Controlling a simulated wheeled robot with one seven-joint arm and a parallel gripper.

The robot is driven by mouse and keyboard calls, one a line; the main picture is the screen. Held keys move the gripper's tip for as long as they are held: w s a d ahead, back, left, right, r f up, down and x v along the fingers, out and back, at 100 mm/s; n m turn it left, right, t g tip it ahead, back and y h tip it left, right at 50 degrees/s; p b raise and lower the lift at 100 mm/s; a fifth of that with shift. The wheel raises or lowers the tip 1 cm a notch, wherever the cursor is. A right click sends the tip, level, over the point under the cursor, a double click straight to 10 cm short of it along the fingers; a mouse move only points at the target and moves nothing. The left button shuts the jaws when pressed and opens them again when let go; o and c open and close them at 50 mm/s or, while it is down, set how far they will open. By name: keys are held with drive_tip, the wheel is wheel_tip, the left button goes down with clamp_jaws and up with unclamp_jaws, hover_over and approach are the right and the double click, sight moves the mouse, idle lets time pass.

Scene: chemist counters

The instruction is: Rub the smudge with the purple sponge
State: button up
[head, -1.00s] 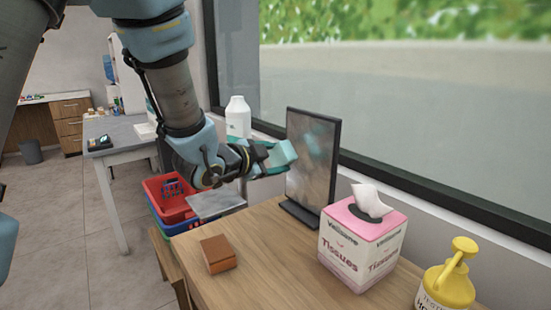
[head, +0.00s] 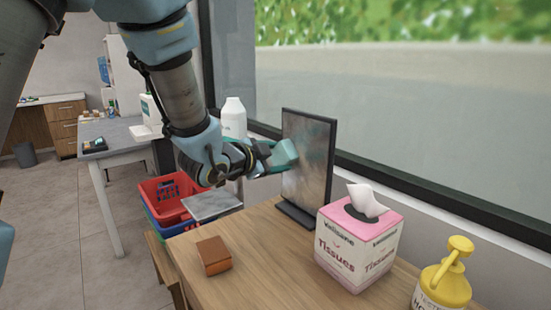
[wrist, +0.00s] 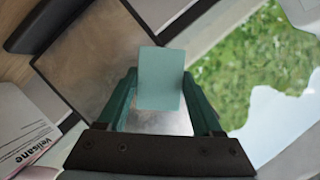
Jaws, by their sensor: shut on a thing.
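My gripper (head: 270,157) is shut on a teal block-shaped sponge (head: 284,153); no purple sponge shows. The sponge also shows between the green fingers in the wrist view (wrist: 161,75). An upright dark-framed mirror-like panel (head: 307,180) stands on the wooden counter. The sponge is in front of its face, at or very near it; I cannot tell whether they touch. A faint, blurry greenish smudge (head: 311,137) seems to show on the panel's upper part, partly hidden by the sponge. An orange-brown block (head: 214,255) lies on the counter at left.
A pink and white tissue box (head: 358,240) stands right of the panel, and a yellow pump bottle (head: 445,285) at the front right. A white bottle (head: 233,118) is behind my gripper. Red and blue baskets (head: 165,190) are at left. The counter's middle (head: 265,240) is clear.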

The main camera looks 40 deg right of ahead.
sight(288, 161)
drive_tip(key=shift+s+a+b, duration=0.15)
drive_tip(key=shift+s+b, duration=0.75)
drive_tip(key=shift+s, duration=0.75)
drive_tip(key=shift+s+b, duration=1.5)
drive_tip(key=shift+s, duration=1.95)
drive_tip(key=shift+a+f, duration=0.1)
drive_tip(key=shift+w+b, duration=0.1)
drive_tip(key=shift+b, duration=0.2)
